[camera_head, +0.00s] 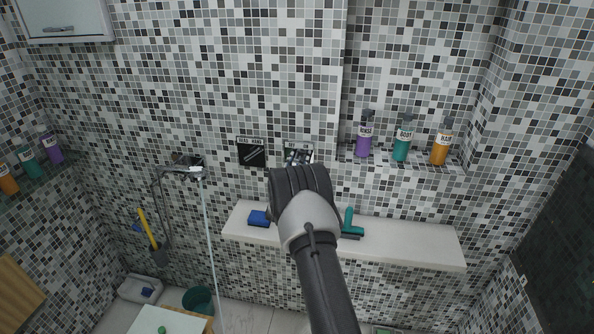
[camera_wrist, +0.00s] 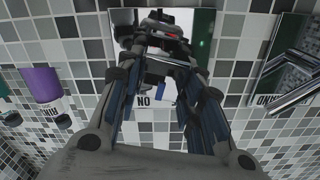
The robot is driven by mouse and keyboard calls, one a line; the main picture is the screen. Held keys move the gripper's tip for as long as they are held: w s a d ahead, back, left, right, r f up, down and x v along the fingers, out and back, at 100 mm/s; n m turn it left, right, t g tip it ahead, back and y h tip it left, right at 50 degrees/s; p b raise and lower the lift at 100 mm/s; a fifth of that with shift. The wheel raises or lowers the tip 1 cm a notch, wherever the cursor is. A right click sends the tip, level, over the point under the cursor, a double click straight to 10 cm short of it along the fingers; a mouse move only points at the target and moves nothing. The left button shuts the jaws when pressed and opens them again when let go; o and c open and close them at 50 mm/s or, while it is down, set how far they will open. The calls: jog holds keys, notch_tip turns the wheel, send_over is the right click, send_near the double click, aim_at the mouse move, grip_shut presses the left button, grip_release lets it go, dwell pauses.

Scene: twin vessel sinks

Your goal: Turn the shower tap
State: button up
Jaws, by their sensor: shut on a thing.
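In the wrist view the plate (camera_wrist: 203,22) fills the upper middle, and the chrome handle (camera_wrist: 165,70) shows between my fingers. My gripper (camera_head: 300,168) reaches up to the plate from below and hides its lower part. In the wrist view my gripper (camera_wrist: 163,42) has both fingers drawn in around the handle, shut on it. The exact contact at the tips is partly hidden.
A second dark plate (camera_head: 252,153) with a lever is just left. A blue sponge (camera_head: 259,218) and green squeegee (camera_head: 349,224) lie on the white ledge (camera_head: 420,241). Bottles, including a purple one (camera_head: 364,138), stand on the right shelf.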

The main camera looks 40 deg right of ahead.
jog(key=m+b, duration=0.3)
jog(key=b, duration=0.2)
jog(key=shift+s+d+f+m, duration=0.1)
jog(key=shift+s+f+m, duration=0.05)
jog(key=shift+f+m, duration=0.2)
jog(key=m+b, duration=0.3)
jog(key=b, duration=0.2)
jog(key=shift+s+d+m, duration=0.1)
jog(key=shift+m, duration=0.25)
jog(key=shift+m+b, duration=1.2)
jog(key=shift+m, duration=1)
jog(key=o, duration=1.1)
jog(key=shift+s, duration=0.1)
